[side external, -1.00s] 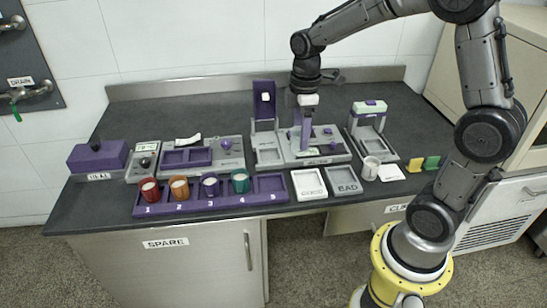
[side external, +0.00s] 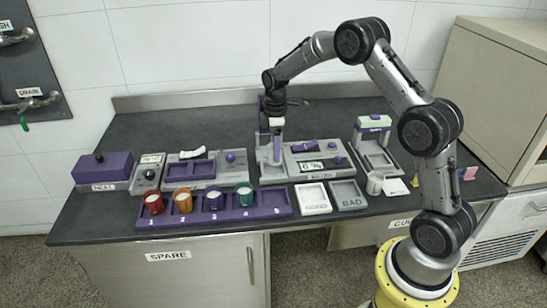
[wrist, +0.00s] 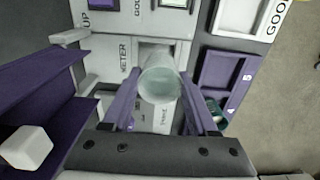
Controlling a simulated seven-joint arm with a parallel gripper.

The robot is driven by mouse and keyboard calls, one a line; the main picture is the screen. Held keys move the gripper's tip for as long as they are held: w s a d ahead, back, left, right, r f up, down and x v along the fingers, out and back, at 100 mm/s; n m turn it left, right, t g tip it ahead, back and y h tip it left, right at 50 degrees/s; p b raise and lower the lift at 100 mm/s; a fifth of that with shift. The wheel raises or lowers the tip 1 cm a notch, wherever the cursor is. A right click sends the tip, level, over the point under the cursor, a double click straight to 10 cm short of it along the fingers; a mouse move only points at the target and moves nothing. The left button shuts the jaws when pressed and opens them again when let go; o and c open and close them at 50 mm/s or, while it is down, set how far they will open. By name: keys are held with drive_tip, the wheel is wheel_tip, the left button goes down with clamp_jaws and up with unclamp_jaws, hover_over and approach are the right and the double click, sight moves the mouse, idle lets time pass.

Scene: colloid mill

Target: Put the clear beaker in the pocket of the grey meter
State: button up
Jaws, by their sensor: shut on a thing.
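My gripper (wrist: 160,100) has two purple fingers shut on the clear beaker (wrist: 160,82), which I look down into in the wrist view. The beaker is upright or nearly so, above the grey meter (wrist: 115,75), lettered "METER". I cannot tell whether the beaker's base touches anything. In the side view my gripper (side external: 275,158) is low over the left part of the grey unit, and the beaker is hard to make out between the fingers.
A purple upright with a white block (wrist: 27,147) stands close beside my gripper. A lit display (side external: 311,167) is to the right. The purple rack (side external: 270,211) with several coloured cups lies in front. White and grey trays (side external: 348,205) and a pale cup (side external: 375,183) stand to the right.

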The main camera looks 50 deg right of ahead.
drive_tip(key=shift+w+d+f, duration=0.1)
drive_tip(key=shift+w+f, duration=0.25)
drive_tip(key=shift+f, duration=0.05)
drive_tip(key=shift+w+f, duration=0.1)
drive_tip(key=shift+f, duration=1.55)
drive_tip(key=shift+f, duration=0.2)
drive_tip(key=o, duration=1.4)
drive_tip(key=shift+r, duration=0.15)
